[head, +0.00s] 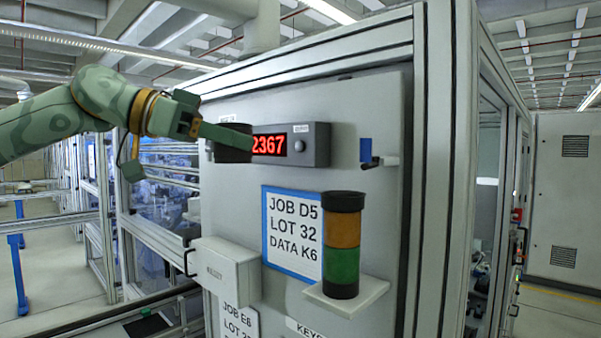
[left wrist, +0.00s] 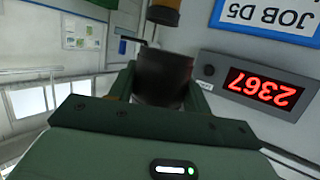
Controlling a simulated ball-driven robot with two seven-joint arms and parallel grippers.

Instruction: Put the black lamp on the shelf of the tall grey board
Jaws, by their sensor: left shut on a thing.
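My left gripper (head: 226,137) comes in from the left and is shut on the black lamp (head: 232,152), a short dark cylinder. In the left wrist view the lamp (left wrist: 163,76) sits between the two fingers. It is in front of the tall grey board (head: 385,220), at the left end of the red number display, and hides part of it. The small pale shelf (head: 372,293) juts from the board lower right of the lamp. On it stands an upright stack: a green segment (head: 341,265), an orange segment (head: 343,228) and a black top (head: 343,201). My right gripper is out of view.
The display (head: 315,145) reads 2367. A blue bracket with a small peg (head: 367,155) sticks out right of it. A blue-framed sign (head: 292,232) hangs left of the stack. A grey box (head: 225,271) protrudes at lower left. The board between display and stack is flat.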

